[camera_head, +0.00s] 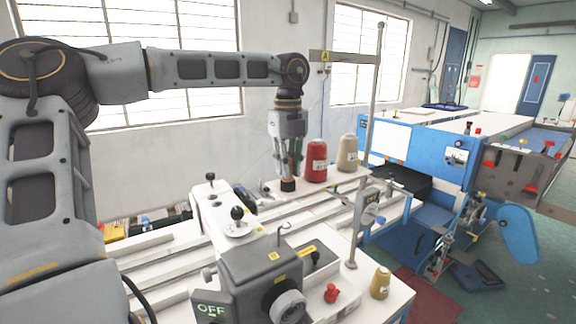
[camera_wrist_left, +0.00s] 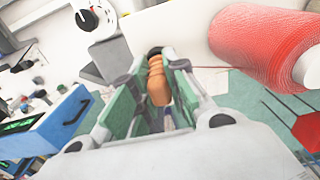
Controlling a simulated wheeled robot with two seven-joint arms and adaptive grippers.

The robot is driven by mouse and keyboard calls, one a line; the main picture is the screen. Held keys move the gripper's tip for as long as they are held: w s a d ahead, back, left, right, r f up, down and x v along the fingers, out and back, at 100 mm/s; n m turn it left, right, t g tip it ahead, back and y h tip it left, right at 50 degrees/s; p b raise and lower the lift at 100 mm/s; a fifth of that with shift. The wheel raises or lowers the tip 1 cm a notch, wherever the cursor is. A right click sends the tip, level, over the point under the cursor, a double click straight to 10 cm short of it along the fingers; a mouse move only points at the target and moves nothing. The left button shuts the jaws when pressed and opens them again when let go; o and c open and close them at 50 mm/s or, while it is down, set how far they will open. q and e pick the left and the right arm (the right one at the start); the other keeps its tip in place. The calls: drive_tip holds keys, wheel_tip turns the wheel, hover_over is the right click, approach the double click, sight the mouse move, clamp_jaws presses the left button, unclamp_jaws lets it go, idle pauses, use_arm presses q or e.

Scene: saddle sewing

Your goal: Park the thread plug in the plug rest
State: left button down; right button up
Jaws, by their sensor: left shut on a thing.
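My left gripper (camera_head: 289,172) points down over the back of the white machine table, just left of the red thread spool (camera_head: 316,161). It is shut on a ribbed orange-brown piece, which I take to be the thread plug (camera_wrist_left: 158,86); the left wrist view shows it between the green finger pads. A dark round piece (camera_head: 288,185) sits right below the fingertips, at the white surface. I cannot tell whether it is the plug rest or the plug's own end, nor whether the plug is seated. My right gripper is not in view.
The red spool also shows close beside the fingers in the left wrist view (camera_wrist_left: 265,45). A cream spool (camera_head: 347,154) stands to its right, near a tall grey post (camera_head: 373,130). A black knob (camera_head: 237,213), a grey control box (camera_head: 262,277) and a small cream cone (camera_head: 380,283) are nearer.

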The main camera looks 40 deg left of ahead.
use_arm(q)
drive_tip(key=shift+f, duration=0.1)
drive_tip(key=c, duration=1.3)
unclamp_jaws()
drive_tip(key=shift+c, duration=0.2)
drive_tip(key=shift+r, duration=6)
